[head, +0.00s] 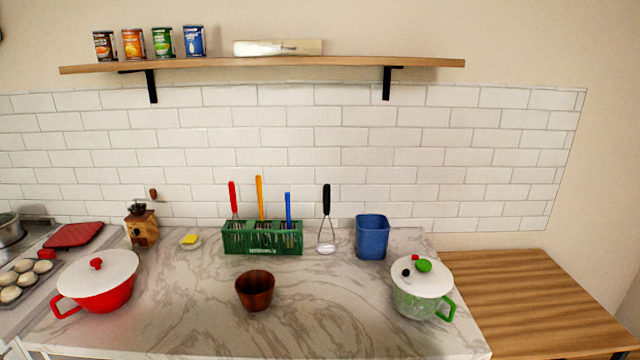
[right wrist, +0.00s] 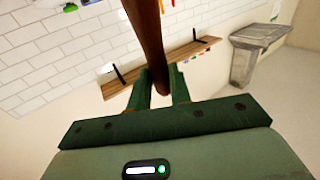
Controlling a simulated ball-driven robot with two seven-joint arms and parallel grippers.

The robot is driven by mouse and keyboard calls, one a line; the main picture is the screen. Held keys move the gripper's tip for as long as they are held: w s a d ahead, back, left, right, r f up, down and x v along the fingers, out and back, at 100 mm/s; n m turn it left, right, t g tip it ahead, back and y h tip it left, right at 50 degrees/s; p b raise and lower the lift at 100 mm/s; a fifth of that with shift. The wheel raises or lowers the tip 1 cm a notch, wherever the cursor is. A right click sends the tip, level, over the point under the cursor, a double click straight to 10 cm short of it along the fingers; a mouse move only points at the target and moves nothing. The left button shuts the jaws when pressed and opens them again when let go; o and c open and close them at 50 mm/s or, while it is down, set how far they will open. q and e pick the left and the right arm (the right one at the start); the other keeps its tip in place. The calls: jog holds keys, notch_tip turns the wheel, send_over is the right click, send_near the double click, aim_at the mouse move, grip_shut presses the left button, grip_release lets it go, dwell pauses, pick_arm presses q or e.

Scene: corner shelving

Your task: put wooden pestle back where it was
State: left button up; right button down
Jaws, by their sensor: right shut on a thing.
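A dark brown wooden pestle (right wrist: 148,40) rises up through the right wrist view. My right gripper (right wrist: 160,88) is shut on it, with a green finger on each side. The pestle's upper end runs out of the picture. Neither gripper nor the pestle shows in the head view. A dark brown wooden mortar (head: 255,291) stands upright near the middle of the marble counter (head: 190,300). My left gripper is in neither view.
A green utensil rack (head: 262,240), whisk (head: 326,220) and blue bin (head: 371,238) stand behind the mortar. A red pot (head: 97,283) is left, a green-handled pot (head: 421,290) right. A wooden shelf (head: 270,63) hangs above. Marble around the mortar is clear.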

jog(key=m+h, duration=0.2)
jog(key=h, duration=0.1)
jog(key=a+m+t+h, duration=0.1)
jog(key=m+h, duration=0.1)
jog(key=h, duration=0.1)
jog(key=a+m+t+h, duration=0.1)
jog(key=m+h, duration=0.1)
jog(key=h, duration=0.1)
jog(key=shift+w+f, duration=0.1)
jog(key=shift+f, duration=0.3)
